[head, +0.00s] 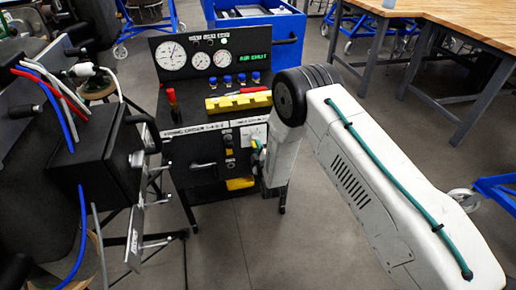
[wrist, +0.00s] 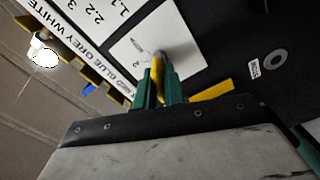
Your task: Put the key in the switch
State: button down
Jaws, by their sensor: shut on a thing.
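The control stand's black panel (head: 195,145) faces me. My gripper (wrist: 160,88) has green fingers shut on the yellow key (wrist: 157,66), right in front of this plate. In the head view my gripper (head: 257,150) is at the panel's right side, partly hidden by my arm. A grey rounded part shows at the key's far end. The switch's slot is hidden, and I cannot tell whether the key is inside it.
Gauges (head: 171,56), blue knobs (head: 241,79) and a yellow block (head: 238,103) sit above the panel. A black box with cables (head: 98,150) stands at the left. A wooden table (head: 450,20) is at the back right. Floor (head: 330,240) is open at the front.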

jog(key=shift+w+r, duration=0.2)
jog(key=shift+w, duration=0.1)
jog(key=c, duration=1.4)
grip_release()
jog(key=shift+a+f, duration=0.1)
jog(key=shift+c, duration=0.2)
jog(key=shift+o, duration=0.9)
jog(key=shift+s+f, duration=0.1)
jog(key=v, duration=0.7)
